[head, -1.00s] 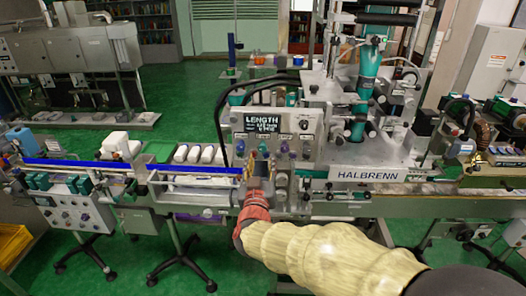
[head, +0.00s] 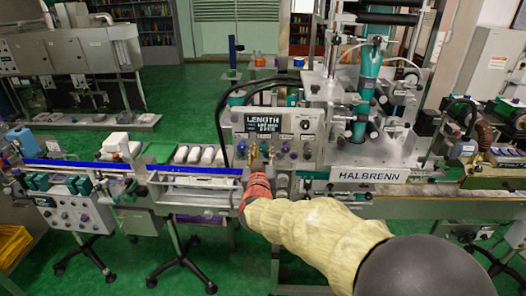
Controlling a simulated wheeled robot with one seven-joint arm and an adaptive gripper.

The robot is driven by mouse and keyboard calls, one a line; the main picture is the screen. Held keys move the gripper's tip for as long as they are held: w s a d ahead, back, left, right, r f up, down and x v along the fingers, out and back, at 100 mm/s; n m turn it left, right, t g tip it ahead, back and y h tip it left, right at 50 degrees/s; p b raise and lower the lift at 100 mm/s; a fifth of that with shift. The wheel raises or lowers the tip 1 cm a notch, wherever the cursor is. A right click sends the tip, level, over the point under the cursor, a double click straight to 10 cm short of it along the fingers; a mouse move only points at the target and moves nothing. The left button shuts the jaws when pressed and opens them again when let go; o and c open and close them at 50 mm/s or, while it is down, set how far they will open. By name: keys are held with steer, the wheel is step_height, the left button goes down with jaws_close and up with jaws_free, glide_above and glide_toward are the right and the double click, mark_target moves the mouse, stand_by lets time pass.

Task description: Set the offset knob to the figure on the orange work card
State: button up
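The control panel (head: 315,126) of the HALBRENN machine carries a dark display (head: 262,123) headed LENGTH; its smaller lines are too small to read surely. My gripper (head: 260,154) is at this row, in front of the panel, and covers the part between the two blue knobs. Whether it touches a knob, and whether its fingers are open or shut, I cannot tell. I cannot make out an orange work card.
A conveyor (head: 130,167) with a blue rail runs left from the panel, with white boxes (head: 200,155) behind it. Black cables (head: 222,105) loop down at the panel's left. The machine's base (head: 368,176) fills the right.

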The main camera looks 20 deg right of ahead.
jaws_close()
steer(key=shift+b, duration=0.35)
steer(key=m+b, duration=0.2)
steer(key=m, duration=0.1)
steer(key=shift+f+b, duration=0.2)
steer(key=shift+b, duration=0.1)
steer(key=m+b, duration=0.4)
steer(key=shift+m, duration=0.3)
steer(key=m+b, duration=0.4)
steer(key=m, duration=0.1)
steer(key=shift+b, duration=0.4)
steer(key=shift+r+m+b, duration=0.1)
steer(key=shift+m+b, duration=1.05)
steer(key=shift+m, duration=0.45)
